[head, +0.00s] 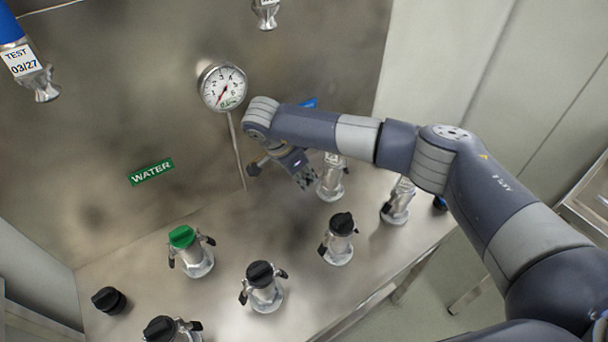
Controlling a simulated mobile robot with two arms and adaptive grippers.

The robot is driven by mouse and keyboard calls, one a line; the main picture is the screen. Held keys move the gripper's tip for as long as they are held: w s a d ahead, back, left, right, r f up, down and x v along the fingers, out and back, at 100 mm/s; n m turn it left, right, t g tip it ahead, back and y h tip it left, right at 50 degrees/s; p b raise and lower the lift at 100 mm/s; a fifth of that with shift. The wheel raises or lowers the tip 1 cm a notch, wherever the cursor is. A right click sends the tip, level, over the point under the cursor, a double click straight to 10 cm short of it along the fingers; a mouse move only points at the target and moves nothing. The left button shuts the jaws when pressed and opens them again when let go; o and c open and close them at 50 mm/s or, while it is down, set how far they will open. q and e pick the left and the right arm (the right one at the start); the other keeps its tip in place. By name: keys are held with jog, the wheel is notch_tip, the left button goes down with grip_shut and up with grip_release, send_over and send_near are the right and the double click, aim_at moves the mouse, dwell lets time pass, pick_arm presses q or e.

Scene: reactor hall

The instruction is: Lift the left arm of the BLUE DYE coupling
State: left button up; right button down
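My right gripper (303,177) hangs below its arm, left of a silver coupling (331,182) whose top is partly hidden by my arm. I cannot tell whether the gripper touches it or whether its fingers are open. No BLUE DYE label is readable, so I cannot tell which coupling bears that name. A small blue part (309,103) shows behind my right arm. Another silver coupling (397,204) stands to the right, its top also partly hidden. A bit of dark blue (440,203) shows beside my arm at the bench's right end. My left gripper is not in view.
On the steel bench (225,290) stand a green-capped coupling (194,255) and black-capped couplings (262,290), (340,242) with side arms. A loose-looking black cap (108,300) is at left. A gauge (223,87) and a WATER label (151,172) are on the back panel.

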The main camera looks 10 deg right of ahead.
jog(key=shift+w+d+r+g+y+b, duration=0.15)
jog(key=shift+d+r+g+y+b, duration=0.15)
jog(key=shift+y+b, duration=0.55)
jog(key=shift+d+r+y+b, duration=0.15)
jog(key=shift+r+y+b, duration=0.2)
jog(key=shift+y+b, duration=0.3)
jog(key=shift+r+g, duration=0.3)
jog(key=shift+g, duration=0.1)
jog(key=c, duration=1.5)
grip_release()
jog(key=r, duration=1.2)
jog(key=shift+a, duration=0.35)
